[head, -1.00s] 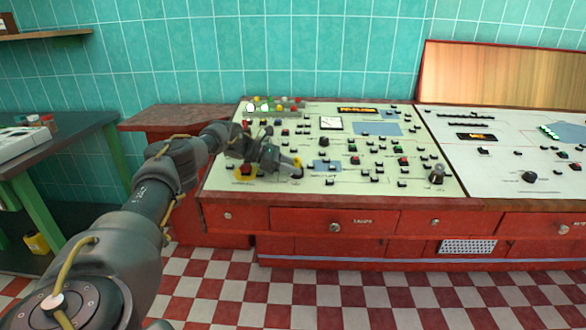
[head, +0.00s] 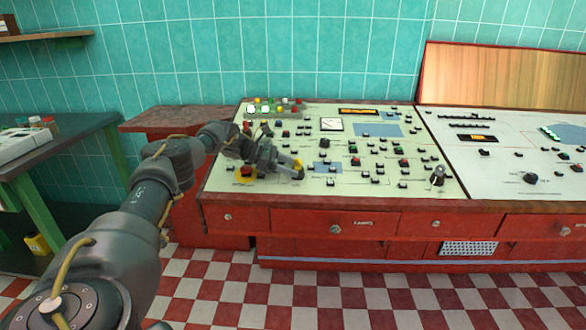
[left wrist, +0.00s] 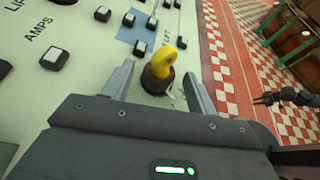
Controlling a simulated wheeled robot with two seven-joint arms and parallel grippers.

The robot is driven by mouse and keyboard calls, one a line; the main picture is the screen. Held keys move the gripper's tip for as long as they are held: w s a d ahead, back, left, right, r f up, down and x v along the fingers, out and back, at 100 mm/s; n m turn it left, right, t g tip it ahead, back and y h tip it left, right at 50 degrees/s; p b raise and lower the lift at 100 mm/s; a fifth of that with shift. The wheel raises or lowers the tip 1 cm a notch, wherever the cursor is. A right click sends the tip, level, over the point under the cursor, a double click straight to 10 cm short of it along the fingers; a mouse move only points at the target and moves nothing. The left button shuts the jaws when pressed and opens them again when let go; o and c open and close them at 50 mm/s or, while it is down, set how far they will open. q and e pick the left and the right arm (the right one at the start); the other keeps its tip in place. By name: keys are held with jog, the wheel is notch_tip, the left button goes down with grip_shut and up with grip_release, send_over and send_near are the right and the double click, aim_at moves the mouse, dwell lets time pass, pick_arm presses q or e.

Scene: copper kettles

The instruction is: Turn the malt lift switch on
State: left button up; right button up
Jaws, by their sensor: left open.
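The switch with a yellow handle on a dark round base (left wrist: 160,72) stands on the pale control panel (left wrist: 85,100), by lettering that seems to read "LIFT". In the left wrist view it stands between the two fingers of my left gripper (left wrist: 159,79), with a gap on each side. My left gripper is open and holds nothing. My right gripper (left wrist: 262,99) shows small and dark at the right of the left wrist view, over the floor.
Several small black and white push buttons (left wrist: 56,57) surround the switch. A red button on a yellow plate (head: 246,173) lies left of my left gripper. A black knob (head: 437,176) stands near the panel's right front corner. The checkered floor (head: 330,290) in front is clear.

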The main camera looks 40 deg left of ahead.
pick_arm(q)
jog(key=v, duration=0.5)
jog(key=shift+s+a+r, duration=0.15)
jog(key=shift+a, duration=0.05)
jog(key=v, duration=0.3)
jog(key=shift+s+a+r+p, duration=0.1)
jog(key=shift+p, duration=0.2)
jog(key=shift+s+a, duration=0.15)
jog(key=shift+s+a+r, duration=0.1)
pick_arm(e)
jog(key=shift+s+d+f, duration=0.1)
jog(key=shift+d+f, duration=0.1)
jog(key=shift+f, duration=0.25)
jog(key=shift+s+d+f, duration=0.1)
jog(key=shift+d+f, duration=0.05)
jog(key=shift+f, duration=0.25)
jog(key=shift+s, duration=0.1)
